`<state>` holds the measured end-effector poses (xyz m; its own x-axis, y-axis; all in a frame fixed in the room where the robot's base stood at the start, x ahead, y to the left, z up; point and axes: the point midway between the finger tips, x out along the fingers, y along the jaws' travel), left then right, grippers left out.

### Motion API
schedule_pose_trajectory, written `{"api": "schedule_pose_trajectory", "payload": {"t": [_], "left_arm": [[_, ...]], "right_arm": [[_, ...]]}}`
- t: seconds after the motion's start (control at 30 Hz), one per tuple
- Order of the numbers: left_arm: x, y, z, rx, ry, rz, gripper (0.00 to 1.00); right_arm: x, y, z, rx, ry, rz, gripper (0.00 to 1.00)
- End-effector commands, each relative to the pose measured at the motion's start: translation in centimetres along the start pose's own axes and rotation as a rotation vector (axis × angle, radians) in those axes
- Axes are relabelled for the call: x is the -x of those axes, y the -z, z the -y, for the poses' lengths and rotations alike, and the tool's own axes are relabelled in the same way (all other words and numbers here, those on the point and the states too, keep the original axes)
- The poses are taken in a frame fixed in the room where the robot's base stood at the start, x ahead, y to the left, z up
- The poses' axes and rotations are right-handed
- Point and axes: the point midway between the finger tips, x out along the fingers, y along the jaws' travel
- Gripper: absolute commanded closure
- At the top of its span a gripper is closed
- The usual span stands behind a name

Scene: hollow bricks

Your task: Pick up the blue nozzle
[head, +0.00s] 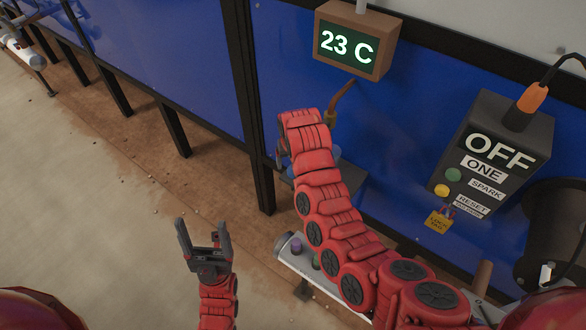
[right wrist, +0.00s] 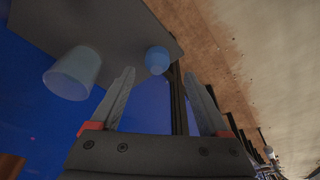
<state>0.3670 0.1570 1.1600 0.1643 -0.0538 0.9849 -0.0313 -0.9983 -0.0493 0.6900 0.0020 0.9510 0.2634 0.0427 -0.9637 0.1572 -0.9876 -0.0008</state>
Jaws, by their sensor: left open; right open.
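A small rounded blue piece, which looks like the blue nozzle (right wrist: 157,60), sits on a grey shelf (right wrist: 120,25) in the right wrist view. My right gripper (right wrist: 160,74) is open, and the blue piece appears between its fingertips, apart from them as far as I can tell. A larger translucent pale-blue cup (right wrist: 70,74) is on the same shelf, left of the fingers. In the head view, my right arm hides most of the shelf and its gripper; a bit of blue (head: 335,152) shows beside the arm. My left gripper (head: 204,236) is open and empty over the floor.
A control box (head: 495,150) reading OFF and a display (head: 355,42) reading 23 C are by the blue panel. A bent brass-coloured tube (head: 343,97) is near my right arm. Purple (head: 296,245) and green pieces sit on a grey rail below. Dark posts stand left.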

Motion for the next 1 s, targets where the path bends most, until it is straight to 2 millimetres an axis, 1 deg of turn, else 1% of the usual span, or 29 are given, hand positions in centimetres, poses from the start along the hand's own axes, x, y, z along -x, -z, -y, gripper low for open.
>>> {"api": "schedule_pose_trajectory", "payload": {"t": [0.17,0.37,0.43,0.6,0.73,0.97,1.0], "left_arm": [[-0.8,0.1,0.0,0.0,0.0,0.0,0.24],[-2.6,0.4,0.1,0.0,0.0,0.0,0.24],[-2.7,0.5,0.1,0.0,0.0,0.0,0.24],[-3.0,0.5,0.1,0.0,0.0,0.0,0.24],[-3.1,0.5,0.1,0.0,0.0,0.0,0.24],[-3.1,0.5,0.1,0.0,0.0,0.0,0.24],[-3.1,0.5,0.1,0.0,0.0,0.0,0.24]], "right_arm": [[-0.7,0.0,-0.1,0.0,-0.002,0.003,0.21],[-2.7,-0.2,-0.5,0.0,-0.002,0.004,0.21],[-3.6,-0.2,-0.6,0.002,-0.004,0.003,0.21],[-4.9,-0.2,-0.5,0.001,-0.002,0.003,0.21],[-5.4,-0.2,-0.5,-0.001,0.0,-0.001,0.21],[-5.5,-0.2,-0.5,-0.002,0.0,-0.002,0.21],[-5.5,-0.2,-0.5,-0.002,0.0,-0.002,0.28]]}}
